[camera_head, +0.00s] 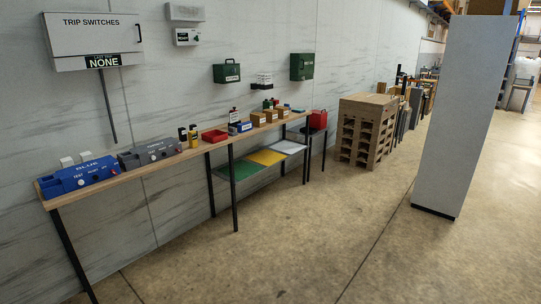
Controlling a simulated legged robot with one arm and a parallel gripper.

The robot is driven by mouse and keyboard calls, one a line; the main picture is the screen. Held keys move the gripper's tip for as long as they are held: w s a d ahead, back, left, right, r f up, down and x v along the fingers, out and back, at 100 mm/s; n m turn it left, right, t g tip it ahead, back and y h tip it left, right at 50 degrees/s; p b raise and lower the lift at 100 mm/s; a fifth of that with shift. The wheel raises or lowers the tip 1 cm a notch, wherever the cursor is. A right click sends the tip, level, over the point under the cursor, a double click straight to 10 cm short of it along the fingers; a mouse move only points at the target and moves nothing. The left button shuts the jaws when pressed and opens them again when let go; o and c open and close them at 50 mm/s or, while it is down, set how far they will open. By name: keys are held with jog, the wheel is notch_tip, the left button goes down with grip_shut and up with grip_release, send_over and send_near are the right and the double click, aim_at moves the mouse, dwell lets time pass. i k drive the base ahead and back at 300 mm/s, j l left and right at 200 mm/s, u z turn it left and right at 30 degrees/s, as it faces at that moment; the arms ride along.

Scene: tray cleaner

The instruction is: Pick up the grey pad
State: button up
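I cannot make out a grey pad for certain. A pale grey-white flat sheet (287,147) lies on the low level under the far part of the wooden bench (190,158). A yellow sheet (266,157) and a green sheet (237,170) lie beside it. On the bench top, a blue box with knobs (82,178) sits at the near left end. A grey box with knobs (150,154) is to its right. My gripper is not in view.
A red tray (215,136), small bottles and several cartons (258,119) stand on the bench. A tall grey panel (463,115) stands at right. Stacked pallets (366,130) are beyond the bench. The floor (320,240) in front is clear.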

aim_at(231, 131)
jog(key=i, duration=2.25)
jog(key=i+l+u, duration=0.1)
jog(key=i+u, duration=0.3)
jog(key=i, duration=0.2)
jog(key=i+l+u, duration=0.4)
jog(key=i, duration=0.15)
jog(key=i+l+u, duration=0.4)
jog(key=i, duration=0.15)
jog(key=i+l+u, duration=0.65)
jog(key=l+u, duration=0.2)
jog(key=l, duration=0.2)
jog(key=i+l+u, duration=0.25)
jog(key=l, duration=0.15)
jog(key=k, duration=0.1)
